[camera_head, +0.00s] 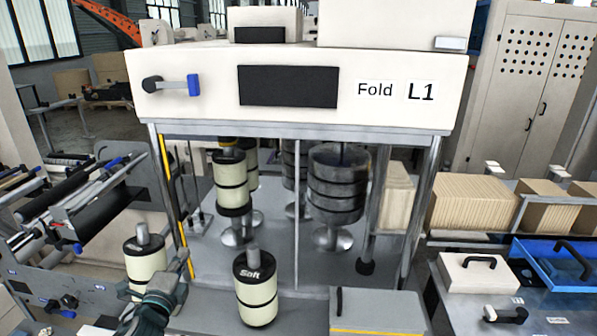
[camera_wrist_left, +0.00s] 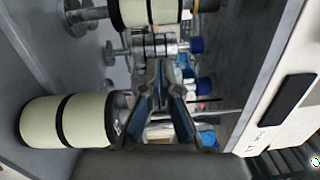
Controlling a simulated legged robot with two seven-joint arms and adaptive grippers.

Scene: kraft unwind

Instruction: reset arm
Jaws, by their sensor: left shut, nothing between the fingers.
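My left gripper (camera_head: 183,258) is in the lower left of the head view, its arm coming in from the bottom edge. It is shut and empty, in front of and beside a cream roll with black bands (camera_head: 145,262). I cannot tell whether it touches that roll. In the left wrist view the fingers (camera_wrist_left: 160,72) come together, with a cream roll (camera_wrist_left: 68,122) to their left and another (camera_wrist_left: 148,12) above. My right gripper is not in view.
A "Fold L1" machine (camera_head: 300,90) stands ahead on metal posts. A "Soft" roll (camera_head: 255,287) stands in front, near a grey lidded box (camera_head: 375,311). Dark stacked discs (camera_head: 338,185) stand underneath. A blue case (camera_head: 565,262) and white box (camera_head: 480,274) sit right.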

